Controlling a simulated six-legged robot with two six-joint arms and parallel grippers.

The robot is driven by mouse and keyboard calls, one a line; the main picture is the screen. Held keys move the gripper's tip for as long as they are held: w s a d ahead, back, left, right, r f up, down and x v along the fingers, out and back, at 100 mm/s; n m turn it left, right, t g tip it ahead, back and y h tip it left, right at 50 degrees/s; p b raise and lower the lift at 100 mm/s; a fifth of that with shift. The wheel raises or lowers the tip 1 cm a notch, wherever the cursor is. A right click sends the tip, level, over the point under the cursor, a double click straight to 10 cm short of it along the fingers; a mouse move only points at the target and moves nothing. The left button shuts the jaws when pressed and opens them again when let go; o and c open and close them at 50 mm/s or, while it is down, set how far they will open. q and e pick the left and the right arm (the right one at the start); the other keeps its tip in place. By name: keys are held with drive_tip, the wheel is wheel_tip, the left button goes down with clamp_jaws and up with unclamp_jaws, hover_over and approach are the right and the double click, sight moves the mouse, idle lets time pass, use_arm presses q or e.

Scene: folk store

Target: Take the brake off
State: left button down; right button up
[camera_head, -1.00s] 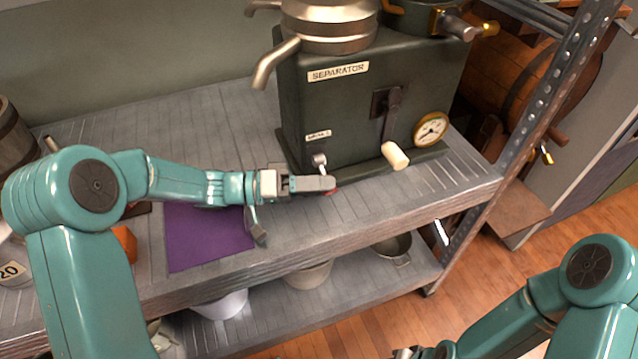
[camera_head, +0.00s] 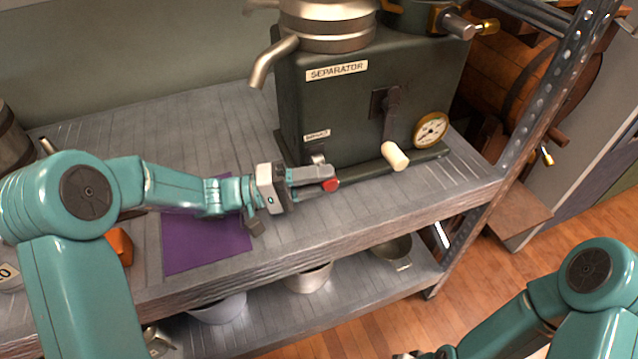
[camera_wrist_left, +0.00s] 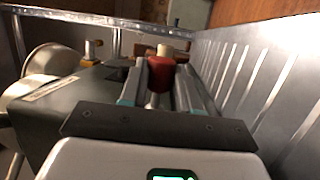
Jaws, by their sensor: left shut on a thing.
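The dark green separator (camera_head: 345,115) stands on the grey shelf. Low on its front, under a small label (camera_head: 317,135), is the short metal brake lever (camera_head: 318,159) with a red knob (camera_head: 330,185). My left gripper (camera_head: 322,178) is shut on the red knob, which partly shows past the fingers. In the left wrist view the red knob (camera_wrist_left: 160,75) sits between the two fingers, with the metal stem just below it.
A crank with a pale handle (camera_head: 395,156) and a round gauge (camera_head: 431,130) are right of the lever. A spout (camera_head: 272,62) juts out at upper left. A purple cloth (camera_head: 205,243) lies on the shelf (camera_head: 110,170). A metal post (camera_head: 545,90) stands at right.

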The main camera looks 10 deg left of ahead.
use_arm(q)
drive_tip(key=r+n+t, duration=0.1)
drive_tip(key=n, duration=0.2)
drive_tip(key=shift+a+r+p, duration=0.1)
drive_tip(key=shift+r+p, duration=0.05)
drive_tip(key=shift+p, duration=0.15)
drive_tip(key=shift+w+a+r+n+t+h+p, duration=0.15)
drive_tip(key=shift+n+t, duration=0.1)
drive_tip(key=shift+n, duration=0.35)
drive_tip(key=shift+d+r+n+t+h+p, duration=0.1)
drive_tip(key=shift+r+n+t+p, duration=0.15)
drive_tip(key=shift+n, duration=0.35)
drive_tip(key=shift+w+a+r+n+t+h+p, duration=0.1)
drive_tip(key=shift+n+t, duration=0.2)
drive_tip(key=shift+n, duration=0.3)
drive_tip(key=c, duration=1.1)
unclamp_jaws()
